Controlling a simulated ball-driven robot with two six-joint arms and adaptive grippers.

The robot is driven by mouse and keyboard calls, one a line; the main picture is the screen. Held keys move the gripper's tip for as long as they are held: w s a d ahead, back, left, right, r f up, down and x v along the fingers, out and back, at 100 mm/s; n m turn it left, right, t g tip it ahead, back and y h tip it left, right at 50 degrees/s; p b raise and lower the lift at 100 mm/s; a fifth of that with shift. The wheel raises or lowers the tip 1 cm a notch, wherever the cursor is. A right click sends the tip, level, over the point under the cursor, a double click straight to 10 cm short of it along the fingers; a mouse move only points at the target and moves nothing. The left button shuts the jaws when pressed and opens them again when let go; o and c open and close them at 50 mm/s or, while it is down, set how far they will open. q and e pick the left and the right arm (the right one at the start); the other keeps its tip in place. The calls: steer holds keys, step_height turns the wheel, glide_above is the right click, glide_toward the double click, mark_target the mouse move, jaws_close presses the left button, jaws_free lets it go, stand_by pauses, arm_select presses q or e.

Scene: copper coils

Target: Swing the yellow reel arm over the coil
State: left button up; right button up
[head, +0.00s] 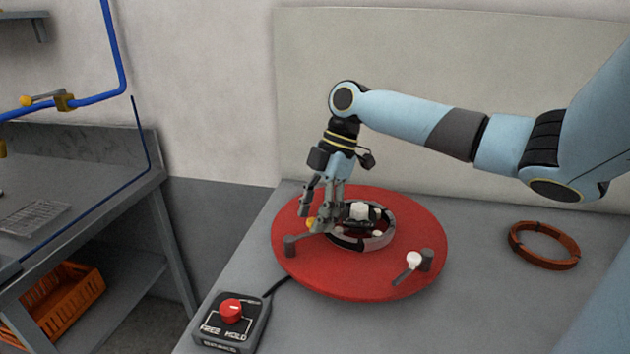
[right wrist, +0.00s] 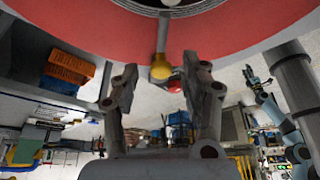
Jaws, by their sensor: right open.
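The round red turntable (head: 400,282) stands on the grey table, with a black-and-white ring (head: 383,240) around its hub. A small arm with a yellow knob (head: 311,223) is at its left. A second small arm with a white knob (head: 413,259) is at its right. My right gripper (head: 320,220) points down beside the yellow knob. In the right wrist view, its open fingers (right wrist: 160,68) stand on both sides of the yellow arm's end (right wrist: 161,45); contact is unclear. A light-blue arm, probably my left, shows small there; its dark gripper (right wrist: 251,76) is unclear.
A copper-coloured coil (head: 543,244) lies on the table right of the turntable. A control box with a red knob (head: 231,309) stands front left, its cable running to the turntable. A workbench with an orange crate (head: 62,300) below is at left.

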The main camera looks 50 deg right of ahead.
steer(key=v, duration=1.2)
stand_by(0.3)
